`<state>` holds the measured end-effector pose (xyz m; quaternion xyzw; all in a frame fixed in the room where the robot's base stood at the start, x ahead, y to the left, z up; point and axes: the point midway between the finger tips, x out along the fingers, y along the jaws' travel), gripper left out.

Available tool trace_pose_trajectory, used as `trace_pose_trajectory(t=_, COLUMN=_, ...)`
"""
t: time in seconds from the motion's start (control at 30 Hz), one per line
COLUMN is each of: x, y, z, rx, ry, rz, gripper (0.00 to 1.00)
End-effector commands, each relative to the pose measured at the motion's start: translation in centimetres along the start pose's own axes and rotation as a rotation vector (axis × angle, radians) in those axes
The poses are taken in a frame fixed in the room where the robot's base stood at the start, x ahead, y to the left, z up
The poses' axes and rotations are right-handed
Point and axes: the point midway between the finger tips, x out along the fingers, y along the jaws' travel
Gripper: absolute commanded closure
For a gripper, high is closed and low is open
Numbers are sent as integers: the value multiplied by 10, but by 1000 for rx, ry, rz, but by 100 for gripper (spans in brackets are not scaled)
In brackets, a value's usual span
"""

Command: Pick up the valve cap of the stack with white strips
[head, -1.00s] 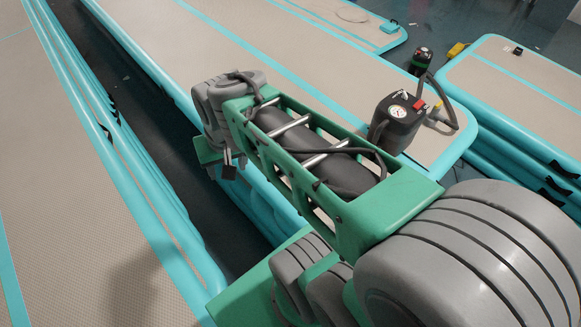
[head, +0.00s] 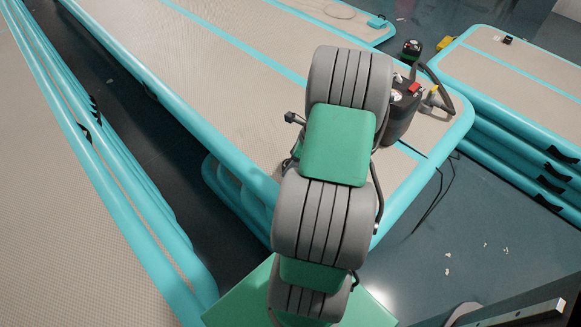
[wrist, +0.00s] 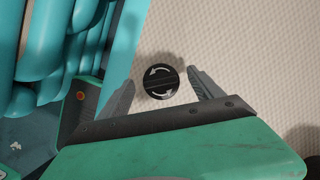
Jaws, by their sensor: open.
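In the wrist view a round black valve cap (wrist: 162,82) with two pale curved arrows sits on a beige textured surface (wrist: 235,35) near its turquoise edge. My gripper (wrist: 160,76) is open. One finger is left of the cap and the other right of it, with nothing held. I cannot tell how high the fingers are above the surface. In the head view my gripper and the cap are hidden behind my arm. The middle stack (head: 240,75) has a beige top with turquoise strips. White strips cannot be made out clearly.
A dark pump (head: 400,112) with a hose stands on the middle stack, beside my arm. A long stack (head: 60,190) lies at the left, another (head: 520,75) at the right. Dark floor gaps separate them. Turquoise tubes (wrist: 65,50) show left of the cap.

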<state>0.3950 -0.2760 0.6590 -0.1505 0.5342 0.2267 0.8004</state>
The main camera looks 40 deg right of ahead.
Motion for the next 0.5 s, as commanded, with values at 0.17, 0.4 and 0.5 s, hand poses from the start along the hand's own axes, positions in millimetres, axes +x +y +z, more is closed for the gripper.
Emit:
trace_pose_trajectory(t=0.17, x=14, y=-1, z=0, rx=0, ry=1, rz=-2, gripper=25)
trace_pose_trajectory(t=0.4, x=13, y=0, z=0, rx=-1, ry=1, rz=-1, gripper=35)
trace_pose_trajectory(t=0.5, x=13, y=0, z=0, rx=-1, ry=2, rz=-1, gripper=43)
